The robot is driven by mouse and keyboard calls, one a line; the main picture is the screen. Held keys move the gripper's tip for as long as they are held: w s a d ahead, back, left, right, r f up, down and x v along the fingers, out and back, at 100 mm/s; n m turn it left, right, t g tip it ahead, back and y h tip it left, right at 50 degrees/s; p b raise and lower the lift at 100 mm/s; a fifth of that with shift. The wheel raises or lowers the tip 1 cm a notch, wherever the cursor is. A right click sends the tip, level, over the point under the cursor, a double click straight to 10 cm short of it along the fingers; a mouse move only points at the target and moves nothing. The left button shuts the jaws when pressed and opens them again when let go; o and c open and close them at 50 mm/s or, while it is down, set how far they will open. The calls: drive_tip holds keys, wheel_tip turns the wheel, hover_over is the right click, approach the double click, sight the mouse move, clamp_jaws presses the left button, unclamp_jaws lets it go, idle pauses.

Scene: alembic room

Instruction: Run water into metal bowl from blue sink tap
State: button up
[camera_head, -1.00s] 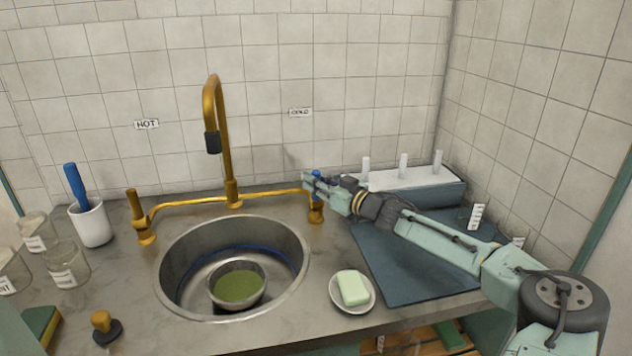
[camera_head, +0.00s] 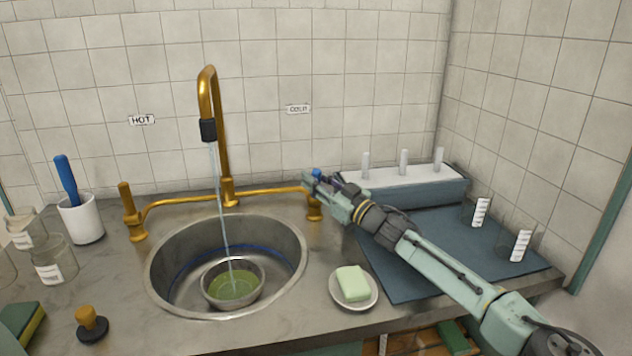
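The metal bowl (camera_head: 208,287) sits in the round steel sink (camera_head: 296,262) with green liquid in it. A thin stream of water (camera_head: 219,205) falls from the brass spout (camera_head: 208,95) into the bowl. The blue tap handle (camera_head: 316,174) tops the right-hand brass valve (camera_head: 314,208), near the COLD label. My gripper (camera_head: 310,184) is at this blue handle, with its fingers partly hiding it. Whether the fingers are closed on the handle is too small to tell.
The HOT-side brass handle (camera_head: 127,200) stands left. A soap dish (camera_head: 371,297) with pale green soap lies right of the sink. A white cup (camera_head: 82,219), glass jars, a sponge (camera_head: 22,326) and a stopper (camera_head: 91,324) are left. A peg rack (camera_head: 420,188) stands behind my arm.

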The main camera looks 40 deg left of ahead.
drive_tip(key=o, duration=0.4)
drive_tip(key=shift+c, duration=0.2)
drive_tip(key=shift+d+f, duration=0.15)
drive_tip(key=shift+d, duration=0.45)
drive_tip(key=r+v, duration=0.2)
drive_tip(key=v, duration=0.9)
drive_tip(key=shift+d, duration=0.65)
drive_tip(key=shift+s+r, duration=0.1)
